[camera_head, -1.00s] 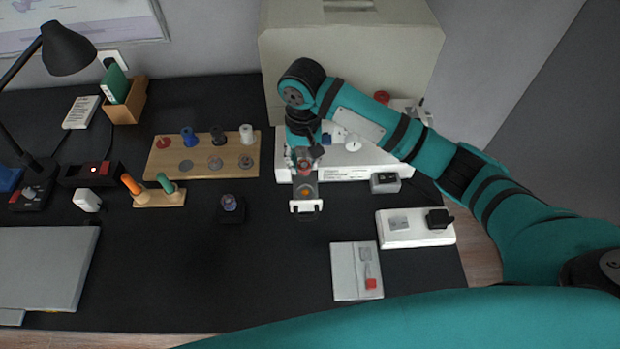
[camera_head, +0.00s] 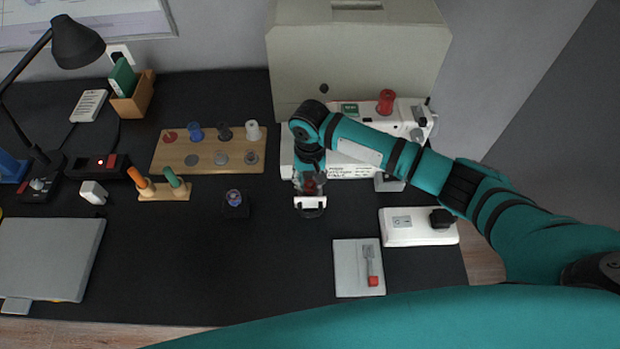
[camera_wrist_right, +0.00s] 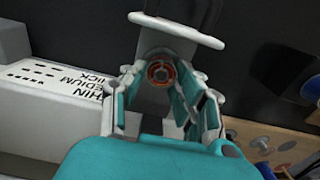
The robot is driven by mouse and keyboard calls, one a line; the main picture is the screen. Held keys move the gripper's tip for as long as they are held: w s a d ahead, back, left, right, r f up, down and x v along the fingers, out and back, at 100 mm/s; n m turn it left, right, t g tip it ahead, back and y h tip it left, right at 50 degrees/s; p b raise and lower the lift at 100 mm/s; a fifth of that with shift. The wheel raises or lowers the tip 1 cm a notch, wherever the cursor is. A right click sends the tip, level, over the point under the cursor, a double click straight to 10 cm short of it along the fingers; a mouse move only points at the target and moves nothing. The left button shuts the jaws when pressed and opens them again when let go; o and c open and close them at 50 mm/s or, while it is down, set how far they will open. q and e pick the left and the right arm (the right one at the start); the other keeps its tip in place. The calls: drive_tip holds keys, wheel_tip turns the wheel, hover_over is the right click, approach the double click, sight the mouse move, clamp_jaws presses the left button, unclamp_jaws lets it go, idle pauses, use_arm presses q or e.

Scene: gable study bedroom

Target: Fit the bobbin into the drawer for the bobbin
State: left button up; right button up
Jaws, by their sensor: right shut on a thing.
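The drawer (camera_head: 311,202) sticks out from the front of the white sewing machine (camera_head: 355,173), with a white front plate. In the right wrist view its white front (camera_wrist_right: 178,30) and grey tray (camera_wrist_right: 153,100) show. My right gripper (camera_wrist_right: 162,82) is shut on a small reddish bobbin (camera_wrist_right: 160,72), seen end-on as rings between the fingertips. In the head view the right gripper (camera_head: 310,187) is over the drawer, just behind its front plate. Whether the bobbin touches the tray is hidden. My left gripper is out of view.
A wooden rack (camera_head: 208,158) with several spools stands left of the machine. A dark block (camera_head: 235,204) with a bobbin on it is left of the drawer.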

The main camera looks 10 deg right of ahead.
drive_tip(key=shift+f, duration=0.25)
drive_tip(key=shift+s+f, duration=0.15)
drive_tip(key=o, duration=0.8)
drive_tip(key=shift+f, duration=0.1)
drive_tip(key=shift+r, duration=0.4)
wheel_tip(320, 180, up, 12)
drive_tip(key=shift+r, duration=0.15)
